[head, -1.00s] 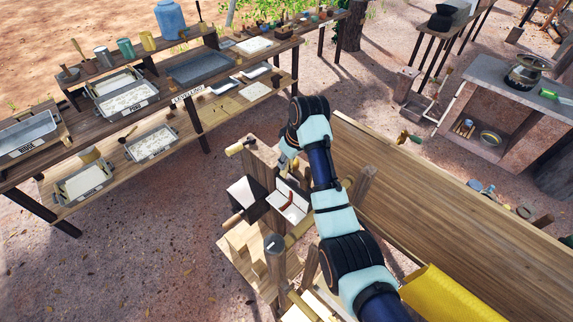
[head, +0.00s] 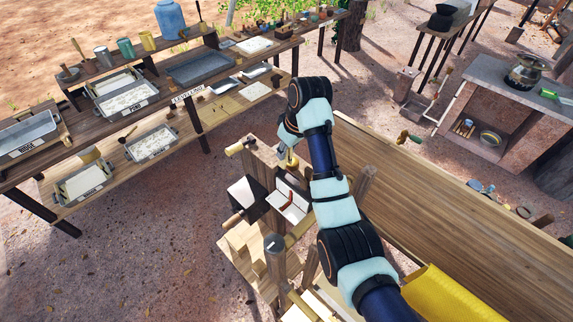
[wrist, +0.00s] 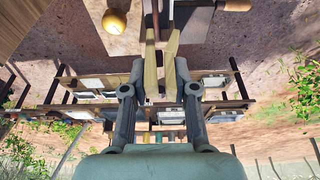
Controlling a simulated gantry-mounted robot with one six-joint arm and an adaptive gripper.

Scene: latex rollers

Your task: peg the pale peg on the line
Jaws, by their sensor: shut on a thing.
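My gripper (wrist: 162,88) is in the wrist view with its two dark fingers closed on the pale peg (wrist: 151,75). The peg is light wood with two legs that point away from me, with a gap between them. In the head view my gripper (head: 286,136) hangs over the wooden roller stand, near its far end. The peg is too small to make out there. I cannot clearly make out the line in either view.
A long plank surface (head: 440,215) lies to the right. Shelves with trays (head: 200,67) stand at left.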

